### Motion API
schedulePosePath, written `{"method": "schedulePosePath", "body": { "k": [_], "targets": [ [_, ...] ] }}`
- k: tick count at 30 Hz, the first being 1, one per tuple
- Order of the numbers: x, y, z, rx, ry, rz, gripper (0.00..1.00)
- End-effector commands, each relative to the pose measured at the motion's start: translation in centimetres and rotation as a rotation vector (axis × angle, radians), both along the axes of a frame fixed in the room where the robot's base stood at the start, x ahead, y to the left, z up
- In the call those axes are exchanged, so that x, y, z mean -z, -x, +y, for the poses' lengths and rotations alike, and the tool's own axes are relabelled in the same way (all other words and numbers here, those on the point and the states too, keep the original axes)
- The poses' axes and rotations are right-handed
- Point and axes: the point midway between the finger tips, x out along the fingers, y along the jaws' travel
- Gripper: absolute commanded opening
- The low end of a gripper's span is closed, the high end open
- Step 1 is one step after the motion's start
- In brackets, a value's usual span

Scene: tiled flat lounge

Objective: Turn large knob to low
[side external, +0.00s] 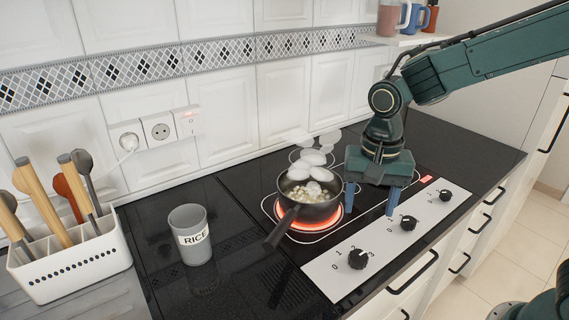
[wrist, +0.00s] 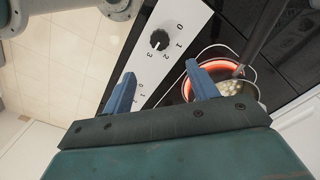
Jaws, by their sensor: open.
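The large black knob (side external: 358,259) sits at the near left end of the white control panel (side external: 330,273), with numbers 0 to 3 around it. In the wrist view the same knob (wrist: 159,40) shows beyond my fingertips, its white mark seeming to point towards 2 or 3. My gripper (side external: 371,206) is open and empty, pointing down over the hob beside the pan and behind the middle knob (side external: 408,223). It is apart from the large knob. In the wrist view its blue fingers (wrist: 161,69) are spread, with another dial's numbers between them.
A third knob (side external: 446,195) is at the panel's far end. A grey RICE canister (side external: 190,235) and white utensil holder (side external: 75,262) stand left.

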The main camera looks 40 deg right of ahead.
Motion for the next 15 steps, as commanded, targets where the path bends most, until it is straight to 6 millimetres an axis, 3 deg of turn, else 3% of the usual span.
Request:
{"method": "schedulePosePath", "body": {
  "k": [8, 15],
  "targets": [
    [0.6, 0.0, 0.0, -0.001, 0.000, 0.001, 0.59],
    [3.0, 0.1, 0.0, -0.002, 0.000, 0.003, 0.59]
  ]
}}
